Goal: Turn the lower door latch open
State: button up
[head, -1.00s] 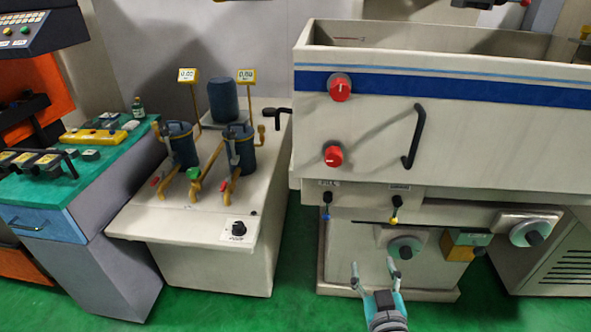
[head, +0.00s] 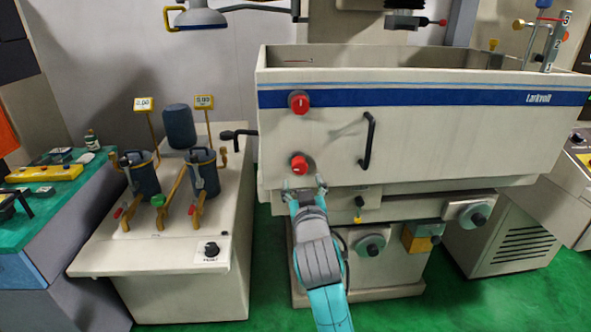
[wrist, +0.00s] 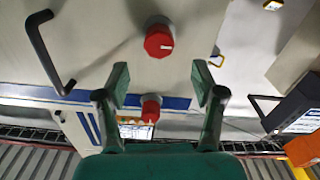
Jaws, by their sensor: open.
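The lower door latch, a red round knob (head: 299,162) with a white mark, sits on the front of the machine's pale tank (head: 430,135). The upper latch, a like red knob (head: 299,101), sits above it on the blue stripe. My gripper (head: 304,187) is open and empty, just below the lower latch in the head view. The wrist view is roughly upside down. There the lower latch (wrist: 158,40) shows large beyond the open fingertips (wrist: 161,80), and the upper latch (wrist: 151,108) shows smaller between the fingers. Neither finger visibly touches a latch.
A black door handle (head: 369,142) stands out right of the latches; it also shows at left in the wrist view (wrist: 45,50). Small valves and a yellow box (head: 417,238) sit below the tank. A pump unit (head: 180,250) stands left. Green floor lies between.

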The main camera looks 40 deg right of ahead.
aim_at(300, 170)
jog(key=x, duration=0.8)
jog(key=shift+w+d, duration=0.1)
jog(key=shift+d, duration=0.1)
jog(key=shift+c, duration=0.2)
jog(key=c, duration=1.1)
